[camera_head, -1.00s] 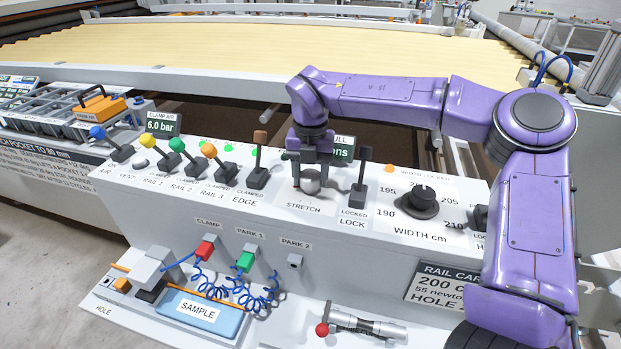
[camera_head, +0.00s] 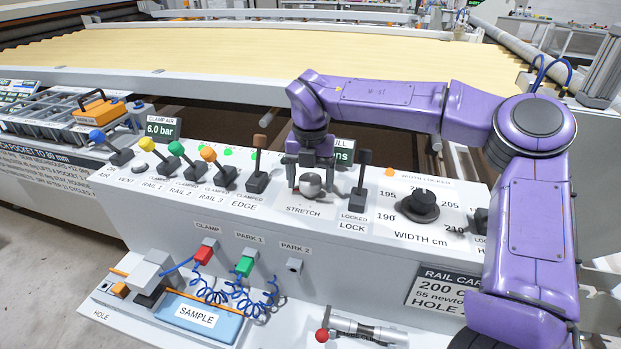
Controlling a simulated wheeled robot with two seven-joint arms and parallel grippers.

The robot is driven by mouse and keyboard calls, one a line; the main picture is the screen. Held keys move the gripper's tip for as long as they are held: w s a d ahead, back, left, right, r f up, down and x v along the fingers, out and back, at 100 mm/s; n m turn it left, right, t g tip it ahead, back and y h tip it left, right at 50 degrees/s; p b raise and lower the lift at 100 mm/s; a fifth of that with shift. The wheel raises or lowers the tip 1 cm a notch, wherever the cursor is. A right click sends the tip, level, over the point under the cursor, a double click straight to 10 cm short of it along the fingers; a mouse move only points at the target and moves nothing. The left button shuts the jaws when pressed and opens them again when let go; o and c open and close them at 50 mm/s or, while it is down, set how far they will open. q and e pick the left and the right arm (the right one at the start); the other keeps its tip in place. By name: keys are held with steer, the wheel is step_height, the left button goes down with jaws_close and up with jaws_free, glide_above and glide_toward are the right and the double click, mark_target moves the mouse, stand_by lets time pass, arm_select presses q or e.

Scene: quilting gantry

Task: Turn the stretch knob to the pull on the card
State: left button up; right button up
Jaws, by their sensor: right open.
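The stretch knob (camera_head: 310,186) is a round silver knob above the STRETCH label on the sloping white console. My right gripper (camera_head: 310,178) points down over it, open, with a dark finger on each side of the knob. I cannot tell whether the fingers touch it. The rail card (camera_head: 446,285) on the console's front reads 200 c..., 55 newto... and HOLE, and is cut off by my right arm. My left gripper is not in view.
The black lock lever (camera_head: 362,178) stands close right of the knob, and the brown-topped edge lever (camera_head: 258,170) stands left. The black width knob (camera_head: 419,203) is further right. Below, a shelf holds the blue sample (camera_head: 205,314) and a red-ended pull gauge (camera_head: 365,332).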

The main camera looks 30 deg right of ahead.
mark_target(310, 178)
step_height(310, 178, up, 10)
steer(key=shift+r, duration=0.25)
steer(key=shift+r+p, duration=0.1)
steer(key=shift+p, duration=0.2)
